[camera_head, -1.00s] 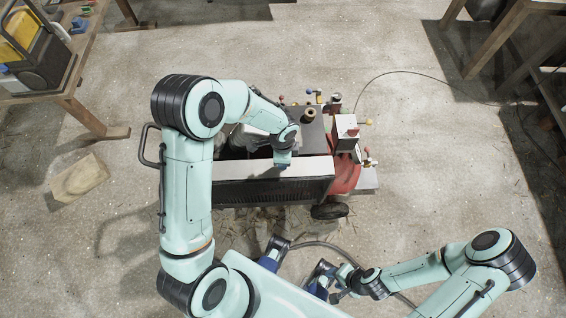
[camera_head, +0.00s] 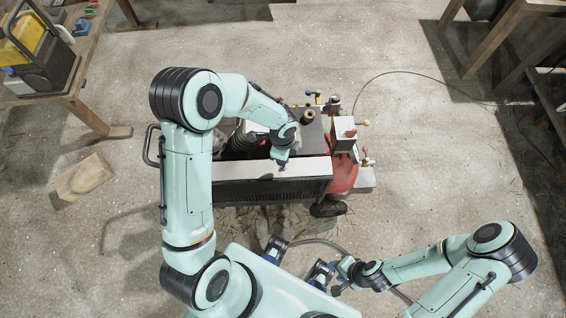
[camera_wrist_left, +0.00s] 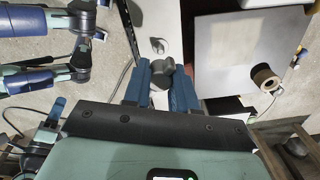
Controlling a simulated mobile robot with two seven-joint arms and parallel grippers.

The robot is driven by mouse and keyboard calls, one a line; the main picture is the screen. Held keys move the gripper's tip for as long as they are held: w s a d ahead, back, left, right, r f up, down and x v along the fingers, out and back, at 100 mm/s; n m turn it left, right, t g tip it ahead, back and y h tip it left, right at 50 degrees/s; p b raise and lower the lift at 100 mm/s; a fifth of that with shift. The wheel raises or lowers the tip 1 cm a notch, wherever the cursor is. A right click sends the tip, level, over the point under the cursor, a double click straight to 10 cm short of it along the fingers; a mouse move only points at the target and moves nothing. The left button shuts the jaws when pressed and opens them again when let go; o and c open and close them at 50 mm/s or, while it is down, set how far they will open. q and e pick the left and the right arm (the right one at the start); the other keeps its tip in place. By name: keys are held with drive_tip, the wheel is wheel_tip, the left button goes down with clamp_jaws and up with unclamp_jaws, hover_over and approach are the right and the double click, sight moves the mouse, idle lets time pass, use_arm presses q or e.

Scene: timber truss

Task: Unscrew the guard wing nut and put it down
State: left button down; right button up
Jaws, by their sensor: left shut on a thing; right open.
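The guard wing nut (camera_wrist_left: 166,70) is a small grey piece between the two blue fingers of my left gripper (camera_wrist_left: 168,78), which is shut on it. The white top strip (camera_wrist_left: 152,20) of the machine lies under the fingers. I cannot tell whether the nut still touches the strip. In the head view my left gripper (camera_head: 282,164) is above the white strip and its fingers are tiny. My right gripper (camera_head: 336,284) is open near the bottom, away from the machine.
A grey flat plate (camera_wrist_left: 228,55) with a brown spool (camera_wrist_left: 264,77) lies right of the strip. The red machine body (camera_head: 343,176) and a wheel (camera_head: 328,207) are at the right. A wooden block (camera_head: 84,180) lies on the floor at left.

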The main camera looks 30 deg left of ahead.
use_arm(q)
drive_tip(key=m+p, duration=0.1)
drive_tip(key=m, duration=0.3)
drive_tip(key=m+p, duration=0.1)
drive_tip(key=m, duration=0.1)
drive_tip(key=shift+w+r+p, duration=0.25)
drive_tip(key=shift+p, duration=0.1)
drive_tip(key=shift+f+m, duration=0.15)
drive_tip(key=shift+m, duration=0.55)
drive_tip(key=shift+s+m+p, duration=0.1)
drive_tip(key=shift+m+p, duration=0.2)
drive_tip(key=shift+p, duration=0.05)
drive_tip(key=m+p, duration=0.1)
drive_tip(key=m, duration=0.3)
drive_tip(key=m+p, duration=0.2)
drive_tip(key=m, duration=0.1)
drive_tip(key=shift+w+d+m, duration=0.15)
drive_tip(key=shift+w+m, duration=0.05)
drive_tip(key=shift+m, duration=0.2)
drive_tip(key=shift+s+m+p, duration=0.15)
drive_tip(key=shift+m+p, duration=0.3)
drive_tip(key=shift+m, duration=0.35)
drive_tip(key=shift+s+f, duration=0.1)
use_arm(e)
drive_tip(key=w+r+t, duration=0.1)
drive_tip(key=w+r, duration=0.6)
drive_tip(key=r, duration=0.3)
drive_tip(key=shift+w, duration=0.25)
